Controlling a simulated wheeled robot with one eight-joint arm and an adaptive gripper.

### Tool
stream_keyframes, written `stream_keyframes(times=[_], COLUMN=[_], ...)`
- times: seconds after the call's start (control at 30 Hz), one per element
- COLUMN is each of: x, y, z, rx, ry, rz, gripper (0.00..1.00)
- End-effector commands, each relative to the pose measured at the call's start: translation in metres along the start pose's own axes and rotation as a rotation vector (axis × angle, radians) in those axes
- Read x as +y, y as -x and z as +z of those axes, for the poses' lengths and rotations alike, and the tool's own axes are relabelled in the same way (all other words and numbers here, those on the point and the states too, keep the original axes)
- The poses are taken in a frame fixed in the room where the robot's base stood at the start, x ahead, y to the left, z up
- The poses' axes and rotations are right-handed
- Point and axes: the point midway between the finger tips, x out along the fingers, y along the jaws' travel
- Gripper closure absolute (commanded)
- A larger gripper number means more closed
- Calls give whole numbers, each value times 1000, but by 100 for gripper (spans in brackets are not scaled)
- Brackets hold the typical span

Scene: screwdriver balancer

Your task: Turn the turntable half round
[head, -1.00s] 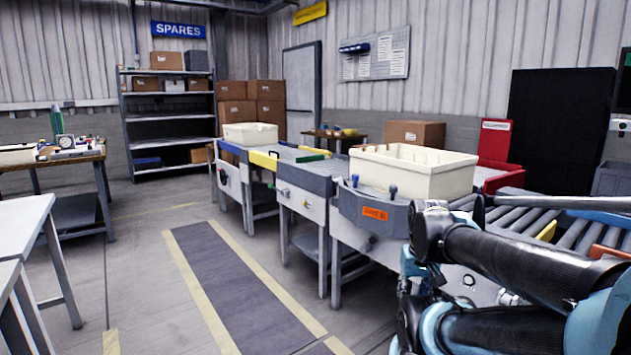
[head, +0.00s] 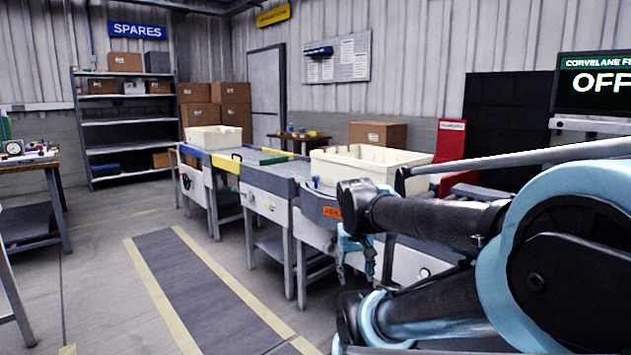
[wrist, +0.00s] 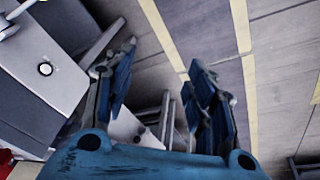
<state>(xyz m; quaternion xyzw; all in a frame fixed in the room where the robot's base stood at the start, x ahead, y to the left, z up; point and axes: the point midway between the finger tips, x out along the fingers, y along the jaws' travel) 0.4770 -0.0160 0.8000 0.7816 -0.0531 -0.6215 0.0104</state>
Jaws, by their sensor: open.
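The turntable (head: 311,208) appears to be the rounded grey top of the nearest bench, with an orange label (head: 331,212) on its front. A blue peg (head: 316,183) stands at its near edge; my arm hides much of its right side. A cream tote (head: 400,160) stands at or just behind it; I cannot tell exactly what it rests on. My gripper (head: 357,258) hangs in front of the bench, below its top, partly hidden by my arm. In the wrist view my gripper (wrist: 162,75) has its blue fingers spread and nothing between them.
A conveyor bench (head: 268,180) and a farther tote (head: 214,138) continue the line to the left. A floor mat with yellow edges (head: 205,300) leaves clear room in front. A screen (head: 597,85) reading "OFF" stands at right. In the wrist view, a grey panel with a round button (wrist: 45,69) is at left.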

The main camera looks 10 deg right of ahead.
Motion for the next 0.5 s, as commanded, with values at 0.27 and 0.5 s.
stream_keyframes(times=[0.27,0.5], x=[16,17], y=[34,54], z=[-100,-191], rx=[85,189], ry=[-113,-207], rz=[140,240], gripper=[49,49])
